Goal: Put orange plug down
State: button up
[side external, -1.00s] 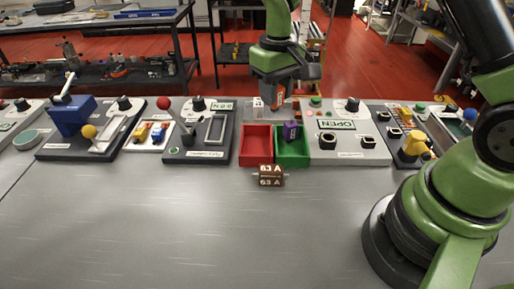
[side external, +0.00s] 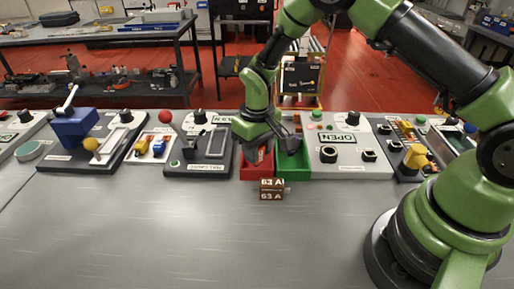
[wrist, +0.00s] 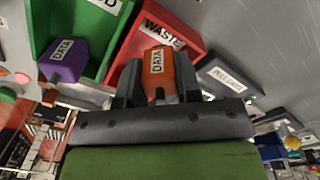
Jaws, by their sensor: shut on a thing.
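An orange plug (wrist: 157,66) labelled DATA is held between the two fingers of my gripper (wrist: 158,80) in the wrist view. My gripper (side external: 266,146) is low over the red bin (side external: 256,172) in the side view, where the plug is hidden. The red bin, labelled WASTE, lies behind the plug in the wrist view. I cannot tell whether the plug touches the bin floor. A purple plug (wrist: 64,61), also labelled DATA, stands in the green bin (side external: 293,167) beside the red one.
A brown block marked 63 A (side external: 271,189) sits on the table in front of the bins. A grey OPEN panel (side external: 345,155) with knobs is right of the bins, and a dark lever panel (side external: 198,158) is left. The front of the table is clear.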

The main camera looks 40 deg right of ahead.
jog(key=shift+f, duration=0.25)
jog(key=shift+f, duration=0.35)
jog(key=o, duration=1)
jog(key=shift+a, duration=0.1)
notch_tip(320, 180, up, 14)
jog(key=shift+f, duration=0.25)
jog(key=s+d+r+m+t+y, duration=0.25)
jog(key=s+r+t, duration=0.25)
jog(key=s+r, duration=0.95)
jog(key=s, duration=0.2)
jog(key=s+m+t, duration=0.1)
jog(key=s, duration=0.1)
jog(key=s+a+t, duration=0.1)
jog(key=s, duration=0.2)
jog(key=shift+m+h, duration=0.25)
